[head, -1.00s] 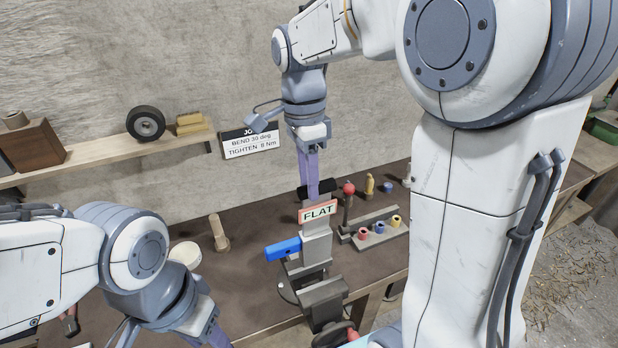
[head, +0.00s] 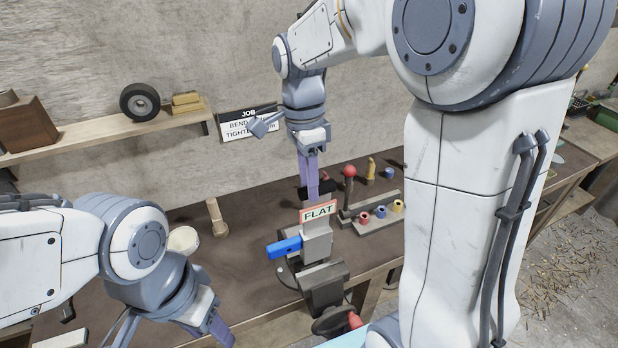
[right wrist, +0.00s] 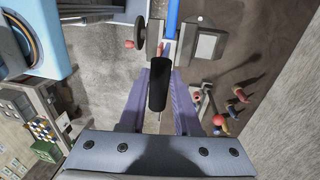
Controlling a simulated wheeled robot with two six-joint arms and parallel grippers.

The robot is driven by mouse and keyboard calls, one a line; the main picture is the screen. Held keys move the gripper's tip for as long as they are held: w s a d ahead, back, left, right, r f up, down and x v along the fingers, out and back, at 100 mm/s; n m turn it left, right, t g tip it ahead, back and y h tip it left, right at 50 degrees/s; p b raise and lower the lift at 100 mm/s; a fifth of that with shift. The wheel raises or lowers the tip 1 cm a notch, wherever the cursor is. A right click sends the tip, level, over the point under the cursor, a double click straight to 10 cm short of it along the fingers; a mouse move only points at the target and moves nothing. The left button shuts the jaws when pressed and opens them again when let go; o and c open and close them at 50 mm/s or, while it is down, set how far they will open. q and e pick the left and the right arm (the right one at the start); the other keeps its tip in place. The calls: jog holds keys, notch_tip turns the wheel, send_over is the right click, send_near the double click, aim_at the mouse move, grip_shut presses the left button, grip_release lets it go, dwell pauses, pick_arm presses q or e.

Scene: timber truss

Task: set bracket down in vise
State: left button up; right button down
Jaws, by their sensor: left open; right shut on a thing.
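The vise (head: 323,284) is grey, with a red-ended handle, at the bench's front edge. The bracket's lower end is at or just above the vise jaws; contact cannot be told. My left gripper (head: 215,333) is open and empty, low at the left, partly cut off.
A wooden peg (head: 216,217) and a pale round piece (head: 184,240) stand left. A job sign (head: 248,124) hangs on the wall.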

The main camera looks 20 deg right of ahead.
aim_at(309, 215)
jog(key=shift+f+b, duration=2.5)
jog(key=shift+f, duration=1.65)
jog(key=shift+f+b, duration=0.35)
jog(key=shift+f, duration=0.25)
jog(key=c, duration=0.5)
grip_release()
jog(key=shift+c, duration=0.2)
notch_tip(309, 215, up, 10)
jog(key=w+b, duration=0.1)
jog(key=b, duration=0.1)
jog(key=s+a+f+n+b, duration=0.2)
jog(key=s+a+f+n, duration=0.2)
jog(key=s+f+n, duration=0.2)
jog(key=s+a+f+n+t+b, duration=0.1)
jog(key=s+a+f+n, duration=0.3)
jog(key=n, duration=0.6)
jog(key=s+a+f+n+y+b, duration=0.1)
jog(key=s+a+f+n+b, duration=0.2)
jog(key=s+f+n, duration=0.6)
jog(key=shift+a+f+t, duration=0.3)
jog(key=shift+a+f, duration=0.2)
jog(key=shift+a, duration=0.25)
